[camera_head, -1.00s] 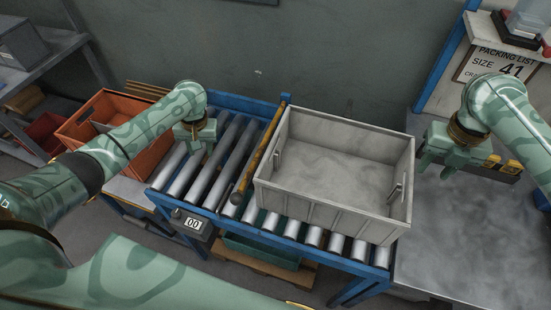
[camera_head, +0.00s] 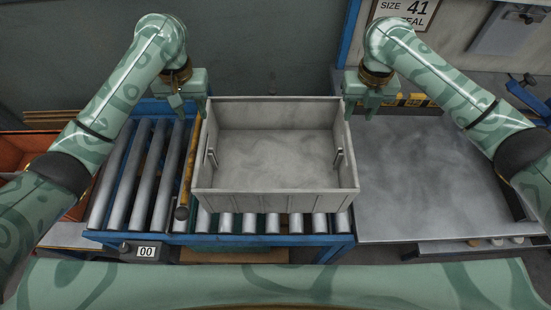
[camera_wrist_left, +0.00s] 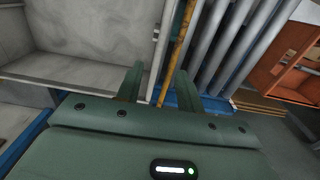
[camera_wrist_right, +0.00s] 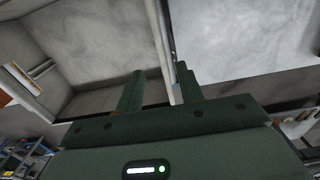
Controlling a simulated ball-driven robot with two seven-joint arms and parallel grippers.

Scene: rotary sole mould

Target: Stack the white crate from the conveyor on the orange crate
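The white crate (camera_head: 275,190) sits on the conveyor rollers. It looks empty, with a handle slot in each end wall. The orange crate (camera_head: 30,140) stands at the far left, partly hidden by my left arm; it also shows in the left wrist view (camera_wrist_left: 282,58). Neither visibly grips the crate.
A yellow bar (camera_head: 189,165) crosses the rollers (camera_head: 140,170) just left of the white crate. A grey metal table (camera_head: 430,190) adjoins the conveyor on the right, mostly clear. A wall stands close behind the conveyor.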

